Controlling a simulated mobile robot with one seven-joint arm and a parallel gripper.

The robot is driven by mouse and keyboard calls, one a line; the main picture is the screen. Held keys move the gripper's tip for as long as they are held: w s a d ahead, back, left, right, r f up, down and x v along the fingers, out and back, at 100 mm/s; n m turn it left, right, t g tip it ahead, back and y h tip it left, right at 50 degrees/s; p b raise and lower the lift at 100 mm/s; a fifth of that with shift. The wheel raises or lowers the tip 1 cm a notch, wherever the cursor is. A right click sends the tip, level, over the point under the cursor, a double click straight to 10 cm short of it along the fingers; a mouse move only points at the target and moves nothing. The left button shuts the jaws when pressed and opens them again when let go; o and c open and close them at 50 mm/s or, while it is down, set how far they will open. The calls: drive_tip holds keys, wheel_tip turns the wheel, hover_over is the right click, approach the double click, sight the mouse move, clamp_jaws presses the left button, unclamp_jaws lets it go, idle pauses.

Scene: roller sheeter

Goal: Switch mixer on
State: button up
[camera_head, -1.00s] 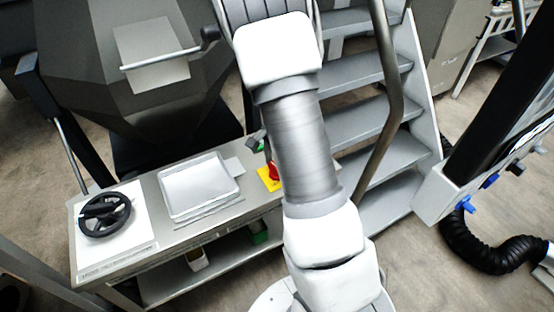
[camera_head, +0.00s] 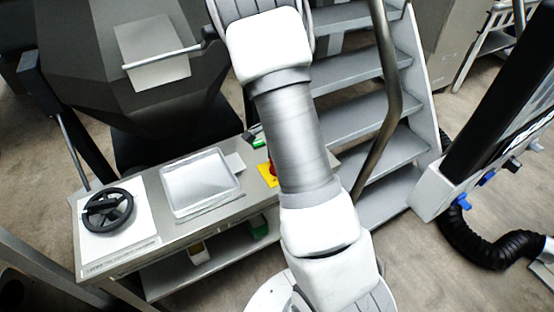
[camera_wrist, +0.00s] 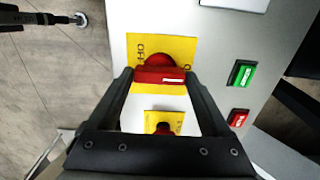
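In the wrist view a red rotary switch (camera_wrist: 160,76) sits on a yellow plate (camera_wrist: 186,46) with dark markings. Its bar-shaped handle lies crosswise between the fingertips of my gripper (camera_wrist: 160,82). The fingers stand wide apart, one by each end of the handle; I cannot tell whether they touch it. A second red switch (camera_wrist: 163,129) on a smaller yellow plate shows nearer, between the fingers and partly hidden by my gripper. In the head view a yellow plate with a red part (camera_head: 268,173) shows at the bench's right end, partly covered by my arm. My gripper is hidden there.
A green button (camera_wrist: 240,73) and a red button (camera_wrist: 237,118) are right of my gripper. The bench (camera_head: 190,232) carries a tray (camera_head: 200,182) and a black handwheel (camera_head: 107,209). A dark machine (camera_head: 95,85) stands behind; metal steps (camera_head: 365,125) rise at right.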

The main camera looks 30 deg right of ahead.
drive_tip(key=shift+o, duration=1)
wheel_tip(320, 180, up, 17)
drive_tip(key=p, duration=0.3)
drive_tip(key=shift+r, duration=0.2)
drive_tip(key=s+a+r+n+t, duration=0.2)
drive_tip(key=s+a+r+n, duration=0.4)
drive_tip(key=s+n, duration=0.3)
drive_tip(key=s+a+r+n+t, duration=0.3)
drive_tip(key=s+a+r+n, duration=0.3)
drive_tip(key=s+r+n, duration=0.2)
drive_tip(key=shift+s+a+n+t, duration=0.3)
drive_tip(key=shift+s+n, duration=0.1)
drive_tip(key=shift+s, duration=0.75)
